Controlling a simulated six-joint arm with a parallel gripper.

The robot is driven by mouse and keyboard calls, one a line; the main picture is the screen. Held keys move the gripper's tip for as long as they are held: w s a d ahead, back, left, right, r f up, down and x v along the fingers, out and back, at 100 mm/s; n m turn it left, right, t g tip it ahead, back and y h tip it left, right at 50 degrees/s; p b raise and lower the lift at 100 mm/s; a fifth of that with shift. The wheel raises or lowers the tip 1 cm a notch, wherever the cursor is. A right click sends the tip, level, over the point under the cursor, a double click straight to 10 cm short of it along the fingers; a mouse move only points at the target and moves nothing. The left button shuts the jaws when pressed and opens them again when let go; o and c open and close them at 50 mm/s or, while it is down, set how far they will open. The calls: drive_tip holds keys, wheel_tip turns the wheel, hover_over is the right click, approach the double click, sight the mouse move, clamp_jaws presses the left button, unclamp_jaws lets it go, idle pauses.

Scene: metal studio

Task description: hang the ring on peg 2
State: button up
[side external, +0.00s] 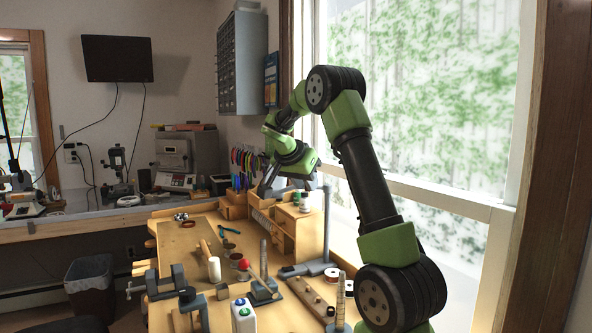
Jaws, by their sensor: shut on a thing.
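My gripper (268,181) is at the far end of the bench, pointing down in front of the wooden organiser. It is shut on the ring, which is too small and far away to make out between the fingers. A wooden strip with small dark pegs or knobs (309,297) lies at the front right of the bench, well apart from my gripper. I cannot tell which of these is peg 2, or whether they are the pegs at all.
The wooden organiser (297,228) with drawers stands at the back right. A tapered rod on a stand (263,262), a white cylinder (214,268), a white bottle (243,317) and a vise (172,283) crowd the front. The bench's left middle (180,243) is fairly clear.

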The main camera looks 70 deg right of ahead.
approach(308, 286)
drive_tip(key=x, duration=0.3)
drive_tip(key=d+x, duration=0.1)
drive_tip(key=x, duration=0.1)
drive_tip(key=shift+s+d+r, duration=0.15)
drive_tip(key=shift+s, duration=0.1)
idle(0.7)
drive_tip(key=shift+f, duration=0.5)
drive_tip(key=shift+f, duration=0.55)
drive_tip(key=o, duration=0.9)
drive_tip(key=shift+r, duration=0.1)
